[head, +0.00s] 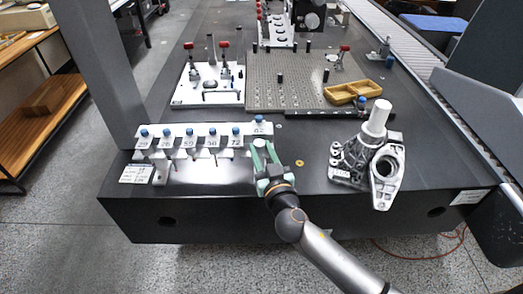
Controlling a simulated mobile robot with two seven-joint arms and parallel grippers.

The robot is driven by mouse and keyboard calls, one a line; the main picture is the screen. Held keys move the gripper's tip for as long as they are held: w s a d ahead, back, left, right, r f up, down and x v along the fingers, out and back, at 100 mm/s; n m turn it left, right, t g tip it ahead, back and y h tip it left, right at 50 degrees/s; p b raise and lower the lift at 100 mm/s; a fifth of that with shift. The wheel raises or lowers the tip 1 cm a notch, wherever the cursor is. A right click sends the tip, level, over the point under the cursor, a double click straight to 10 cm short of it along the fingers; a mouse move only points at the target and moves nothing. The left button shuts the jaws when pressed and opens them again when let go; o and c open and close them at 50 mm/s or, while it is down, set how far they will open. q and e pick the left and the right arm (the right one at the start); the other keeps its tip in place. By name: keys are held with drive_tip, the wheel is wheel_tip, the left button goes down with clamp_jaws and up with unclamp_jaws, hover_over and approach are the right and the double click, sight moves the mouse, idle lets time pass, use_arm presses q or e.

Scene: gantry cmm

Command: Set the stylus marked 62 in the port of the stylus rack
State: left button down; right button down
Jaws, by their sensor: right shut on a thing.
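The stylus marked 62 (260,128) has a blue top and a white label, and shows at the right end of the stylus rack. My right gripper (263,147) is shut on it from the front; the fingers are pale green. The stylus sits a little higher than the others. The stylus rack (211,167) is white and stands near the table's front left edge, holding a row of several blue-topped styli (188,142) with number labels. The port by the held stylus is hidden, and I cannot tell whether the stylus touches the rack. My left gripper is not in view.
A grey metal casting with a pale cylinder (375,120) stands to the right of my gripper. A perforated plate (290,85) with a yellow tray (352,92) and a white fixture plate (207,95) lie behind. A grey upright (95,60) rises at the left.

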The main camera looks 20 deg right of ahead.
drive_tip(key=shift+c, duration=2.3)
unclamp_jaws()
